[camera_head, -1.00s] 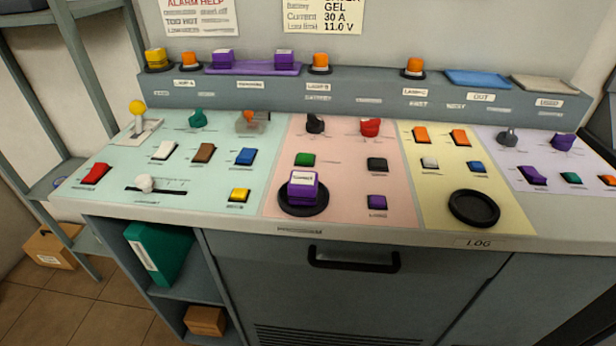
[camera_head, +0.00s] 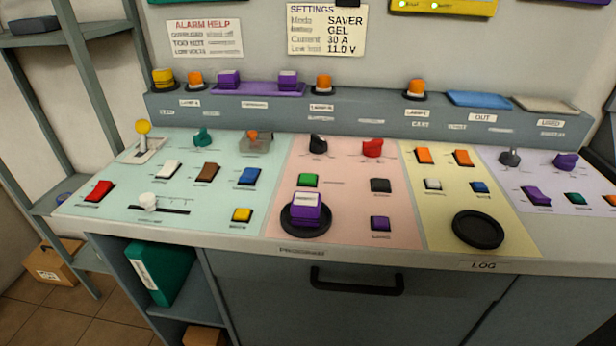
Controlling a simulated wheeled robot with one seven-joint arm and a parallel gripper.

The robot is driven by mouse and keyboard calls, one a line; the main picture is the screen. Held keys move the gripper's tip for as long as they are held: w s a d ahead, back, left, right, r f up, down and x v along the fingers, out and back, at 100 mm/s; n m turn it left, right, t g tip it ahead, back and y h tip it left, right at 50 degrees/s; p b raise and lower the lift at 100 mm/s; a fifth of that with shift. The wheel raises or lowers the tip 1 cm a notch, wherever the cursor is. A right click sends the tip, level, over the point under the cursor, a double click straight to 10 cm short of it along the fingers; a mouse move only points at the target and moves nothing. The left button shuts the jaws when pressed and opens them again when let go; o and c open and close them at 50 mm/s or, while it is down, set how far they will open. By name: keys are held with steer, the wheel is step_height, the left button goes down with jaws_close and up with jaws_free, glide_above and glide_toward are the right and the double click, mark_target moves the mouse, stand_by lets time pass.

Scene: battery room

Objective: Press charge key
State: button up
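A sloped console carries coloured keys, and their small labels are too blurred for me to tell which is the charge key. On the pink panel (camera_head: 345,178) are a green key (camera_head: 308,180), a dark grey key (camera_head: 381,185) and a purple key (camera_head: 380,223). The teal panel (camera_head: 120,190) has red (camera_head: 98,191), white (camera_head: 168,169), brown (camera_head: 206,172), blue (camera_head: 249,176) and yellow (camera_head: 242,215) keys. The yellow panel (camera_head: 425,215) has orange (camera_head: 424,155), white (camera_head: 433,185) and blue (camera_head: 479,187) keys. My gripper is not in view.
A purple block (camera_head: 306,205) stands on a black round pad on the pink panel; another round pad (camera_head: 478,230) is empty. Knobs, a yellow-topped lever (camera_head: 143,128) and a white slider (camera_head: 148,202) stand up from the console. A handle (camera_head: 357,282) sticks out below its front edge.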

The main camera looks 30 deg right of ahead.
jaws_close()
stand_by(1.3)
